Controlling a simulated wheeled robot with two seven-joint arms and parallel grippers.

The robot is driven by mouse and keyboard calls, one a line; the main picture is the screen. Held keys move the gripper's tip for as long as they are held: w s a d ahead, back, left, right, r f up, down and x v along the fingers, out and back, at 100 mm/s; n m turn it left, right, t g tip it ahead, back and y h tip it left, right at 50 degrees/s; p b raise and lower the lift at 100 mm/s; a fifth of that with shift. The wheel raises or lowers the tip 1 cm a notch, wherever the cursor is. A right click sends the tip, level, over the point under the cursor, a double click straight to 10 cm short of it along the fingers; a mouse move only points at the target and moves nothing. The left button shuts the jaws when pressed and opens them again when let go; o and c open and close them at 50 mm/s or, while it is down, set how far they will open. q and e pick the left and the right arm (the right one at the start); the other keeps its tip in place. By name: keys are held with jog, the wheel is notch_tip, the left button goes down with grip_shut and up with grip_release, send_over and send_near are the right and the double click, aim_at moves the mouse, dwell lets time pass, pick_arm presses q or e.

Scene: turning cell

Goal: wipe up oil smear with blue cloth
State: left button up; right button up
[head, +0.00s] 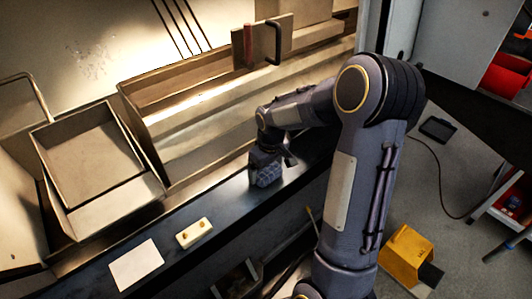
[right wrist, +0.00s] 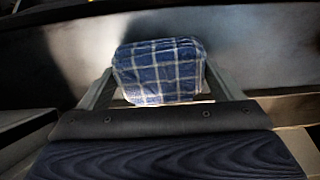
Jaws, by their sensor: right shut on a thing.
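The blue checked cloth (right wrist: 160,70) is folded into a pad between the fingers of my right gripper (right wrist: 158,88) in the right wrist view. In the head view my right gripper (head: 270,160) is low over the dark ledge (head: 225,195) in front of the machine, with the cloth (head: 266,176) under it. The gripper is shut on the cloth. I cannot tell whether the cloth touches the ledge. I cannot make out an oil smear; the arm and cloth hide part of the ledge. My left gripper is not in view.
A white card (head: 136,265) and a cream block with two studs (head: 194,232) lie on the ledge to the left. A metal tray (head: 88,160) stands behind them. A panel with a black handle (head: 273,42) is at the back. A yellow object (head: 402,258) is on the floor.

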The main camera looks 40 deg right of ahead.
jog(key=shift+r+p, duration=1.8)
jog(key=shift+r, duration=0.75)
jog(key=shift+a, duration=0.15)
